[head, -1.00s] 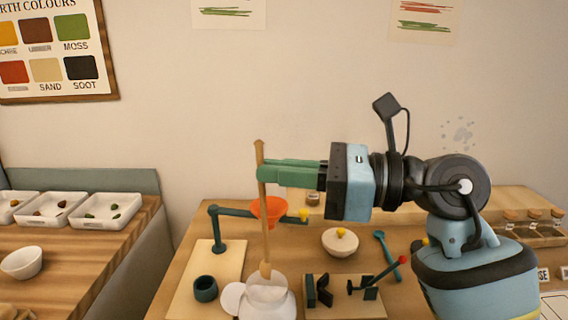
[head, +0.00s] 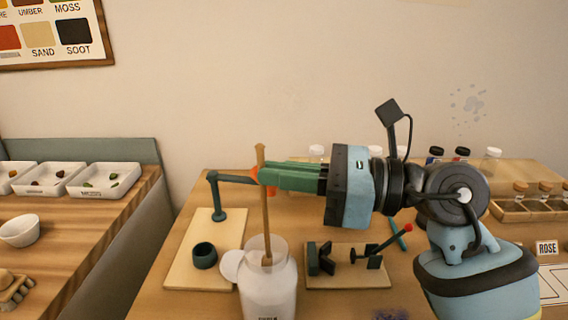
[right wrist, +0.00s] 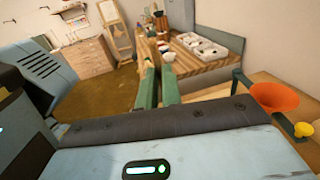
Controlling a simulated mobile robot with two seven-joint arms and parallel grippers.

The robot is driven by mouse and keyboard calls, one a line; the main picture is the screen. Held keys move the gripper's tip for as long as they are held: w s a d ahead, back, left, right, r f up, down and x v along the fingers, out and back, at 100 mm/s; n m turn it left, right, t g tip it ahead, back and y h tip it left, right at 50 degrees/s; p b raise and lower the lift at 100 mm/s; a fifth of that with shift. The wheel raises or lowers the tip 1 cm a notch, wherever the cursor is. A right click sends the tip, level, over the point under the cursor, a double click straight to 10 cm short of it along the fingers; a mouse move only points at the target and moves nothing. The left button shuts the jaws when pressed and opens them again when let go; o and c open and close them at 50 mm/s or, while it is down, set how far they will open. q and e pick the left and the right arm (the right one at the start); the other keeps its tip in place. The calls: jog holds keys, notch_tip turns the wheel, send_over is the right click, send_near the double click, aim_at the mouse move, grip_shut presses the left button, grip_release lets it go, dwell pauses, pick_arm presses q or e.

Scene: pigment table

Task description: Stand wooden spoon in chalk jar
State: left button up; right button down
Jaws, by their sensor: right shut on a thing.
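The wooden spoon (head: 265,215) is nearly upright, and my right gripper (head: 262,174) is shut on its upper part. The spoon also shows between the green fingers in the right wrist view (right wrist: 153,50). The chalk jar (head: 268,295) is a pale, translucent jar standing below the gripper. Its round lid (head: 232,265) hangs open on the left side. The spoon's lower end overlaps the jar's mouth and appears to be inside it, above the bottom. My left gripper is not in view.
A dark green stand holding an orange funnel (right wrist: 275,99) is behind the spoon. A small dark cup (head: 204,256) is left of the jar. A board with black clamps and a red-knobbed lever (head: 347,280) is to the right. White trays (head: 104,180) are on the left table.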

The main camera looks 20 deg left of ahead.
notch_tip(320, 180, down, 4)
jog(key=shift+f+b, duration=0.2)
jog(key=shift+b, duration=0.75)
jog(key=c, duration=1.6)
grip_release()
jog(key=shift+o, duration=0.5)
